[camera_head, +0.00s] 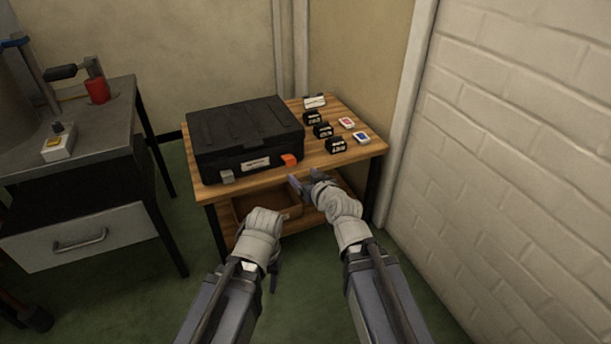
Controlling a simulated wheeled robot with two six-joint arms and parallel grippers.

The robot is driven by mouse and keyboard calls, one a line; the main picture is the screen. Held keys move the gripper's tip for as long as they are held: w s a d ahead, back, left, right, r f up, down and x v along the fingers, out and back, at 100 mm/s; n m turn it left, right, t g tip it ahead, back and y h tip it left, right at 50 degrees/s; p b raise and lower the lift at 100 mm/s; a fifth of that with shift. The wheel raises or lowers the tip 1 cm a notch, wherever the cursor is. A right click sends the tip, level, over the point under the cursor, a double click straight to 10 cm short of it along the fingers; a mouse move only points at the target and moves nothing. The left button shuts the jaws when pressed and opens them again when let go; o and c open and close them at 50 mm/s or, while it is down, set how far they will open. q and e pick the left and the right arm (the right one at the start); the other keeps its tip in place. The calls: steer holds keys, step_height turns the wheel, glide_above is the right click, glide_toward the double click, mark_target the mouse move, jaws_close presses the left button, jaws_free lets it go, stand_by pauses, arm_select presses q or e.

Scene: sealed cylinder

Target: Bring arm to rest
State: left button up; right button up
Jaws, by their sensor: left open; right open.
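My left gripper (273,278) hangs low in front of the wooden table, pointing down, open and with nothing seen in it. Its fingers are partly hidden behind my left wrist. My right gripper (303,187) is higher, at the table's front edge, open and pointing left. I see nothing between its fingers. Both arms come up from the bottom of the view.
A metal workbench (110,95) stands left; a white brick wall (520,150) bounds the right.

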steer(key=shift+w, duration=0.1)
steer(key=s+a+f+n+g+p, duration=0.25)
steer(key=s+a+g+p, duration=0.25)
steer(key=s+g+p, duration=0.3)
steer(key=s+d+r+m+g+h+p, duration=0.1)
steer(key=s+d+g+h+p, duration=0.15)
steer(key=s, duration=0.45)
steer(key=s+d+r+m+g+h+p, duration=0.1)
steer(key=s+d+g+h+p, duration=0.15)
steer(key=s, duration=0.55)
step_height(320, 180, up, 36)
steer(key=p, duration=3.7)
steer(key=shift+w+a+g+h, duration=0.2)
steer(key=shift+w+g+h, duration=0.1)
steer(key=shift+g, duration=0.1)
